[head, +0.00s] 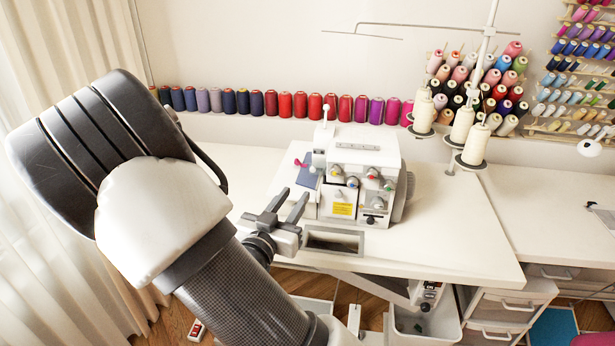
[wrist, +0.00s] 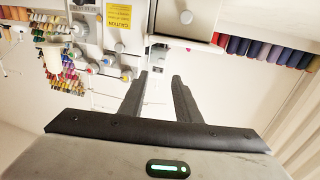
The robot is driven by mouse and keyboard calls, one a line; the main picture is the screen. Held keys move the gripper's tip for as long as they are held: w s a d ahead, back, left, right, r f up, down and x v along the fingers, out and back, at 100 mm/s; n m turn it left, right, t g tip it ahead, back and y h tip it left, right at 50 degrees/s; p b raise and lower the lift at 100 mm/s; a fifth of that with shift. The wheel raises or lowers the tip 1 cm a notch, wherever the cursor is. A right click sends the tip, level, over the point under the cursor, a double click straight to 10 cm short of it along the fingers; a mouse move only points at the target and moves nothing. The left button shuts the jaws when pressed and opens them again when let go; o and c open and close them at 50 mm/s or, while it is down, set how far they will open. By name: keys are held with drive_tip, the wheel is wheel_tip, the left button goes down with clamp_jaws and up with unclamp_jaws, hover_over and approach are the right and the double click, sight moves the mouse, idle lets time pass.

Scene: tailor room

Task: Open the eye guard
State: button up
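The white serger sewing machine (head: 362,152) stands on the white table, with coloured dials and a yellow label on its front. In the wrist view its body (wrist: 150,15) fills the top, upside down, with the yellow caution label (wrist: 118,16). I cannot clearly make out the eye guard; the needle area at the machine's left is small and partly hidden behind my gripper in the head view. My gripper (head: 294,194) is in front of the machine's left part. In the wrist view its two fingers (wrist: 160,75) are apart, with nothing between them; they appear short of the machine.
The white table (head: 450,230) has an opening (head: 334,242) just in front of the machine. Thread cones (head: 475,143) on a stand are at the right. A row of coloured spools (head: 285,104) lines the wall behind. A curtain (head: 40,200) hangs at the left.

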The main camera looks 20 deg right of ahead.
sight(313, 170)
drive_tip(key=b+x, duration=0.1)
drive_tip(key=x, duration=1)
drive_tip(key=shift+w, duration=0.15)
drive_tip(key=shift+d, duration=0.1)
clamp_jaws()
